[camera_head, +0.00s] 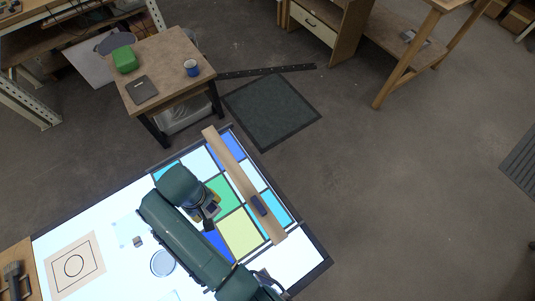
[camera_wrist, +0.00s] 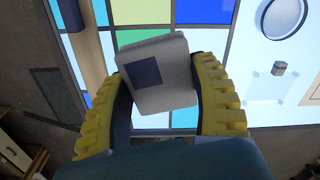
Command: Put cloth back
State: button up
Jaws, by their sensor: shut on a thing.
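My gripper (camera_wrist: 158,64) is shut on a pale grey, pad-like thing with a dark blue square on it, which I take to be the folded cloth (camera_wrist: 174,94). The cloth sits between the two yellow-ribbed fingers, slightly tilted. In the head view my gripper (camera_head: 208,213) is over the coloured glass panels (camera_head: 240,232) on the glowing table. My arm and gripper mostly hide the cloth there. I cannot tell how high it is above the glass.
A wooden bar (camera_head: 232,165) with a dark blue handle lies across the panels. A round dish (camera_head: 163,263) and a small block (camera_head: 138,241) are on the glowing table. A small side table (camera_head: 165,75) holds a green object (camera_head: 125,59), a dark flat item (camera_head: 142,89) and a blue mug (camera_head: 191,67).

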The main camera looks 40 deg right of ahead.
jog(key=s+d+f+b, duration=0.1)
jog(key=s+d+f, duration=0.3)
jog(key=s+d, duration=0.7)
jog(key=m+b, duration=0.1)
jog(key=m, duration=0.2)
send_over(294, 257)
notch_tip(294, 257, down, 5)
notch_tip(294, 257, down, 11)
jog(key=b, duration=0.4)
jog(key=shift+r, duration=0.25)
jog(key=shift+w, duration=0.1)
jog(key=o, duration=1.1)
notch_tip(294, 257, up, 12)
jog(key=p, duration=0.4)
